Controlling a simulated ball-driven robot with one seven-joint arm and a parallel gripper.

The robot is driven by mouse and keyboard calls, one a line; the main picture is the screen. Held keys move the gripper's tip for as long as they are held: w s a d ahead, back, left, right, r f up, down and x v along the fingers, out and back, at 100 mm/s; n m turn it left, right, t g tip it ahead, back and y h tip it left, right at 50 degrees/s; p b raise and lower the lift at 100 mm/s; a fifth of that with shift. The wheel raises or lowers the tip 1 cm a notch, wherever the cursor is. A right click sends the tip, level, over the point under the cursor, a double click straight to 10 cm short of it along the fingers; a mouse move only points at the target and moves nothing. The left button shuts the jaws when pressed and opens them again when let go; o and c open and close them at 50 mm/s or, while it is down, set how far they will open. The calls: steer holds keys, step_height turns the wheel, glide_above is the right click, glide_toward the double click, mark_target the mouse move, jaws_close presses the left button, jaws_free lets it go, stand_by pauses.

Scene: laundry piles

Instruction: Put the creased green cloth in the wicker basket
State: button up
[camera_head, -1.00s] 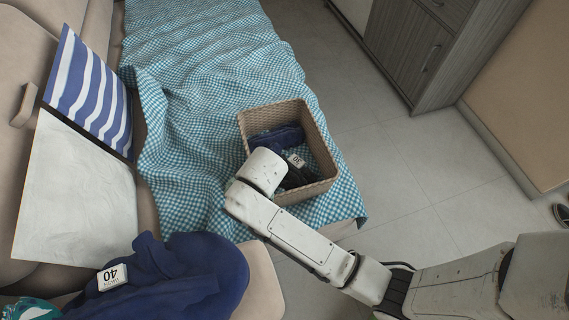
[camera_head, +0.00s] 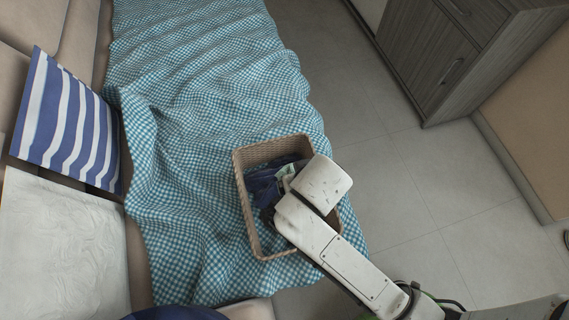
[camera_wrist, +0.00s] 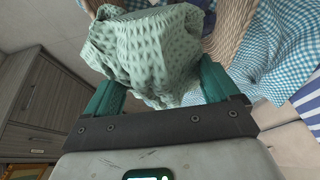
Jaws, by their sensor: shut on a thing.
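The creased green cloth (camera_wrist: 155,50) is pale green with a dimpled texture and hangs bunched between the fingers of my gripper (camera_wrist: 158,88) in the wrist view. My gripper is shut on it. The wicker basket (camera_head: 246,218) stands on the checked cover in the head view, with my forearm across its right side. Its weave also shows behind the cloth in the wrist view (camera_wrist: 232,28). My fingers are hidden by the arm in the head view. A small pale patch shows beside the arm inside the basket outline; I cannot tell if it is the green cloth.
Dark blue cloth (camera_head: 262,188) lies in the basket. The blue-and-white checked cover (camera_head: 190,130) spreads around it. A striped cushion (camera_head: 70,125) and a white cushion (camera_head: 60,250) are at the left. A grey cabinet (camera_head: 430,55) stands at the upper right, with open tiled floor between.

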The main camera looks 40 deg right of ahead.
steer(key=shift+w+d+f+b, duration=0.2)
steer(key=shift+w+f+b, duration=0.55)
steer(key=shift+w+f, duration=2.3)
steer(key=shift+w+d+f+b, duration=0.2)
steer(key=shift+w+f+b, duration=0.5)
steer(key=shift+w+f, duration=2.3)
steer(key=shift+s+f, duration=0.1)
steer(key=shift+f, duration=0.05)
steer(key=shift+f, duration=0.35)
steer(key=shift+f, duration=0.15)
steer(key=o, duration=0.8)
